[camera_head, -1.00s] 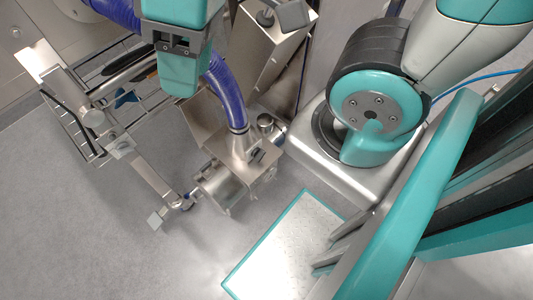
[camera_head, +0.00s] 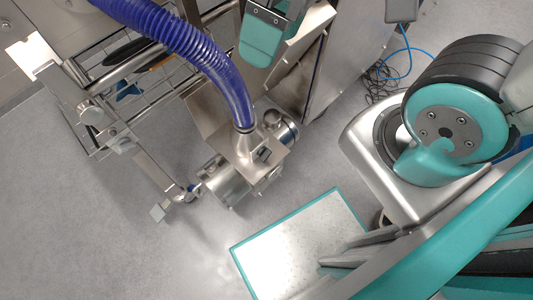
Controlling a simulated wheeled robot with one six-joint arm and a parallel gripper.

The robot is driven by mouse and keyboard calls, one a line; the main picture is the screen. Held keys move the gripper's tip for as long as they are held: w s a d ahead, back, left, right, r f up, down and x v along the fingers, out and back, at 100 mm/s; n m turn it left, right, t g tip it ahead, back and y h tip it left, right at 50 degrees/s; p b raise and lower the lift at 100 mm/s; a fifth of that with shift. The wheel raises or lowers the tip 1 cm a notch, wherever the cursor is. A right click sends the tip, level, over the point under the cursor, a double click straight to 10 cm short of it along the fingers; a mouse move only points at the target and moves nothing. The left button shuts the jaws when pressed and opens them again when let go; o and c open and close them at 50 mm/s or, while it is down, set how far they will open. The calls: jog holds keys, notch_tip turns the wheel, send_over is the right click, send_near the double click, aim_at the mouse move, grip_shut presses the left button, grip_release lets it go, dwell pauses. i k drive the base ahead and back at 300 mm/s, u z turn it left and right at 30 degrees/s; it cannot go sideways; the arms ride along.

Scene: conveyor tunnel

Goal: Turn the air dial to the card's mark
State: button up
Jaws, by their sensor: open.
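My gripper (camera_head: 268,38) shows at the top edge, right of the blue hose. Only its lower teal and dark grey part is in view; its upper part is cut off. It looks empty and apart from the metal blower unit (camera_head: 228,183) below it. I cannot make out the air dial or a card with a mark in this view.
A ribbed blue hose (camera_head: 205,60) runs down into the blower unit. A wire rack (camera_head: 105,55) on a metal frame holds tools at the upper left. A teal-edged panel (camera_head: 290,250) lies below. Grey floor (camera_head: 70,230) is clear at lower left. A blue cable (camera_head: 405,50) hangs at upper right.

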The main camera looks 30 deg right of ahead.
aim_at(264, 152)
jog(key=z, duration=0.25)
jog(key=k, duration=1.05)
jog(key=z, duration=0.1)
